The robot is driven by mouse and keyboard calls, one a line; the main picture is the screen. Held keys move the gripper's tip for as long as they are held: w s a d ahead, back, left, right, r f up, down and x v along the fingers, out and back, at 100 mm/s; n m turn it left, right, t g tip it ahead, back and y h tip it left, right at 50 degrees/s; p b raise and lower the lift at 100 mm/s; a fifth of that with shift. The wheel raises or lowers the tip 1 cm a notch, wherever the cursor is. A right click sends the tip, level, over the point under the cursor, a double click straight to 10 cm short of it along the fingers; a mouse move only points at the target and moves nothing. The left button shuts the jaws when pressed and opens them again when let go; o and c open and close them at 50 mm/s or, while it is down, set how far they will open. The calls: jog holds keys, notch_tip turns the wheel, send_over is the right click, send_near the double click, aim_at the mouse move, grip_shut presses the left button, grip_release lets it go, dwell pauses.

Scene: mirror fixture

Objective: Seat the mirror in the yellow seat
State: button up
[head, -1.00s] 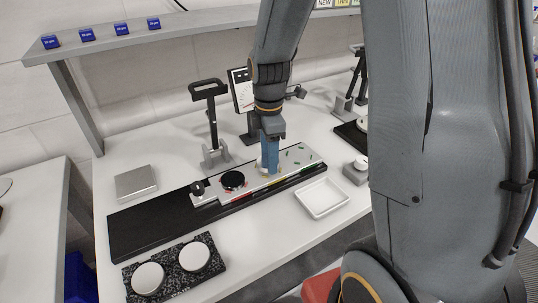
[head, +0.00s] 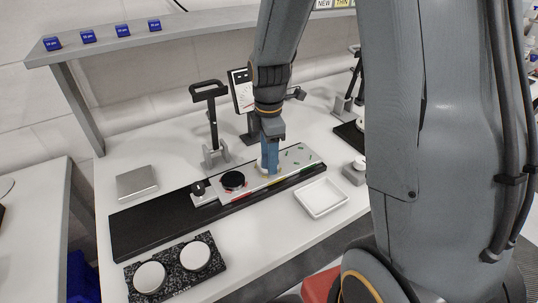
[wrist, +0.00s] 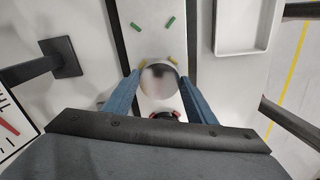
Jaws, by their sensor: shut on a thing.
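The mirror (wrist: 160,78) is a round, shiny disc between the two blue fingers of my gripper (wrist: 160,84) in the wrist view. In the head view my gripper (head: 270,170) points down at the pale fixture plate (head: 292,160), and its fingers hide most of the mirror. Short yellow marks of the yellow seat (wrist: 172,60) show at the mirror's far edge; the rest of the seat is covered. I cannot tell whether the mirror touches the plate.
A black disc (head: 232,180) with red marks and a black knob (head: 198,187) are left of my gripper on the plate. Green marks (head: 300,147) lie to the right. A white tray (head: 321,197) is in front; a stand (head: 213,125) rises behind.

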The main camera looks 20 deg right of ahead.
jog(key=shift+f, duration=0.55)
dwell(1.1)
jog(key=o, duration=1.3)
jog(key=shift+s, duration=0.15)
jog(key=shift+w, duration=0.25)
jog(key=shift+s, duration=0.1)
jog(key=shift+r+p, duration=1.55)
